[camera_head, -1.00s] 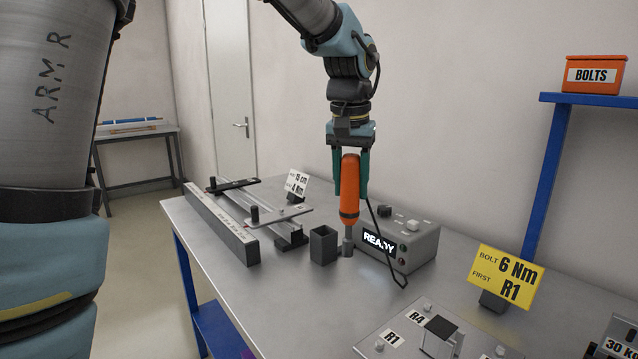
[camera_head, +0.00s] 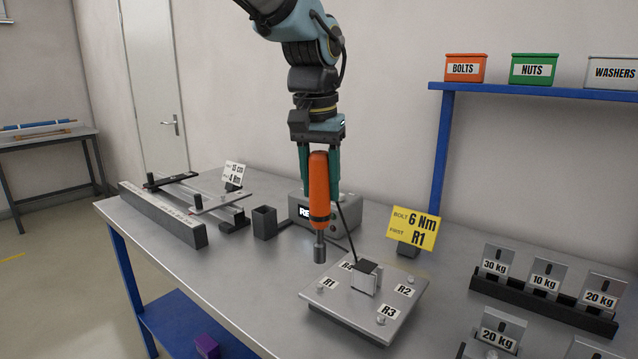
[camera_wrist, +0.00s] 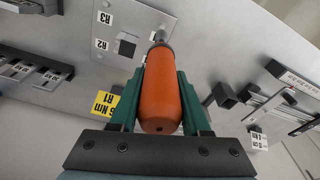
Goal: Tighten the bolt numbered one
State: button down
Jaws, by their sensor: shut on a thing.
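My gripper (camera_head: 319,165) is shut on an orange electric screwdriver (camera_head: 319,190), which hangs upright with its grey socket tip (camera_head: 319,248) pointing down. The screwdriver also fills the middle of the wrist view (camera_wrist: 160,95). The tip is above the table, left of and behind the bolt plate (camera_head: 340,302). The plate carries corner labels R1 (camera_head: 329,283), R2 (camera_head: 404,290), R3 (camera_head: 387,310) and R4, partly covered by a dark-topped block (camera_head: 366,278). Small bolts show near the labels. A yellow sign (camera_head: 413,229) reads "BOLT 6 Nm, FIRST R1". The controller box (camera_head: 345,213) is partly hidden behind the screwdriver.
A black square holder (camera_head: 264,222) stands open and empty-looking left of the screwdriver. A rail fixture (camera_head: 165,215) lies at the left of the table. Weights in a rack (camera_head: 545,302) stand at the right. A blue shelf (camera_head: 540,91) holds bins behind. A cable hangs beside the screwdriver.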

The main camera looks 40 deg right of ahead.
aim_at(320, 222)
jog(key=shift+f+b, duration=1.65)
jog(key=shift+f, duration=1.4)
jog(key=shift+p, duration=0.35)
jog(key=shift+a+f, duration=0.1)
jog(key=shift+f, duration=0.55)
dwell(2.5)
jog(key=shift+r+p, duration=2)
jog(key=shift+r, duration=0.7)
jog(key=shift+f, duration=0.1)
